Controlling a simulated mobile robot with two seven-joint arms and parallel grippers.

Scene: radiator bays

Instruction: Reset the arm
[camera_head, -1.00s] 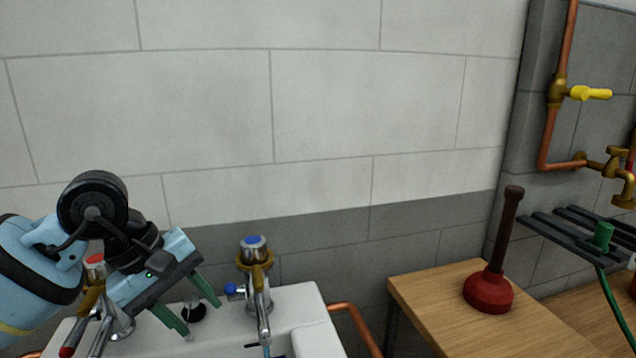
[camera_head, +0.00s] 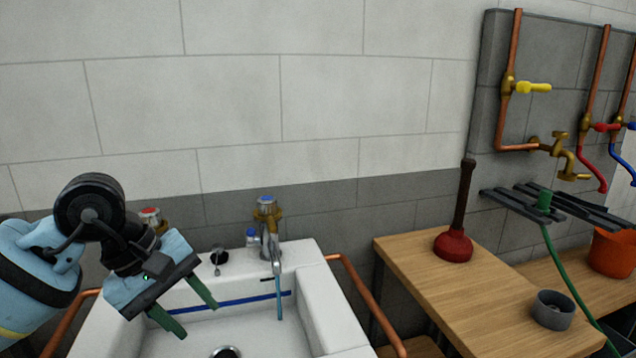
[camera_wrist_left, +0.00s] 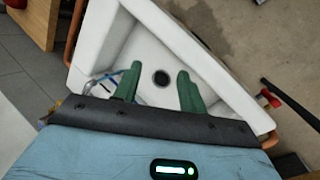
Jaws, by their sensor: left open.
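My left gripper (camera_head: 194,314) is at the lower left of the head view, over the left part of the white sink (camera_head: 312,309). Its two green fingers are apart with nothing between them. The left wrist view shows the same open fingers (camera_wrist_left: 158,82) above the basin, with the dark round drain (camera_wrist_left: 161,78) between them in the picture. The blue-capped tap (camera_head: 267,222) stands at the sink's back, with water at its spout. The red-capped tap (camera_head: 151,217) is partly hidden behind my left arm. My right gripper is in neither view.
A wooden table (camera_head: 420,268) right of the sink holds a red plunger (camera_head: 454,245) and a grey cup (camera_head: 552,310). An orange bucket (camera_head: 611,252) and wall pipes with a yellow-handled valve (camera_head: 533,88) are at right. Copper pipes flank the sink.

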